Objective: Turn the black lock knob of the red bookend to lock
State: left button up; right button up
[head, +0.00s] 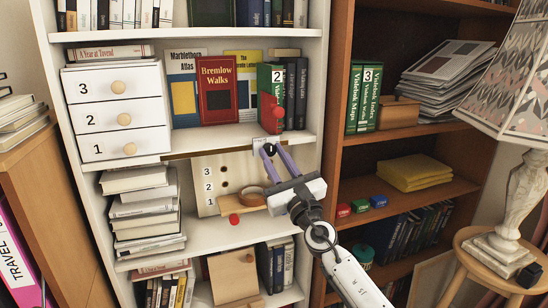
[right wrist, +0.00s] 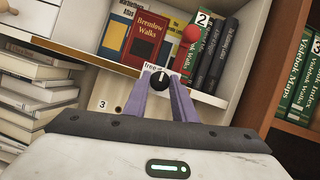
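The red bookend (head: 268,119) with its red ball stands on the white shelf beside a green book numbered 2; its red ball also shows in the right wrist view (right wrist: 191,33). The black lock knob (right wrist: 156,81) is at the shelf's front edge below it, under a small label reading "free". Its white mark points up toward that label. My right gripper (head: 275,150) has its purple fingers apart, with the tips on either side of the knob. A small gap seems to show at the right finger; contact is not clear. My left gripper is not in view.
Books, including red "Bremlow Walks" (head: 216,90), stand left of the bookend. A white drawer unit (head: 116,112) is further left. Below the shelf is a pale numbered board (head: 208,198) and a stack of books (head: 145,215). A brown bookcase (head: 335,105) stands to the right.

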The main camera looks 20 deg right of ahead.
jog(key=c, duration=0.5)
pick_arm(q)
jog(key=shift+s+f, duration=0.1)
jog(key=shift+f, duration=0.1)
pick_arm(e)
jog(key=shift+o, duration=0.2)
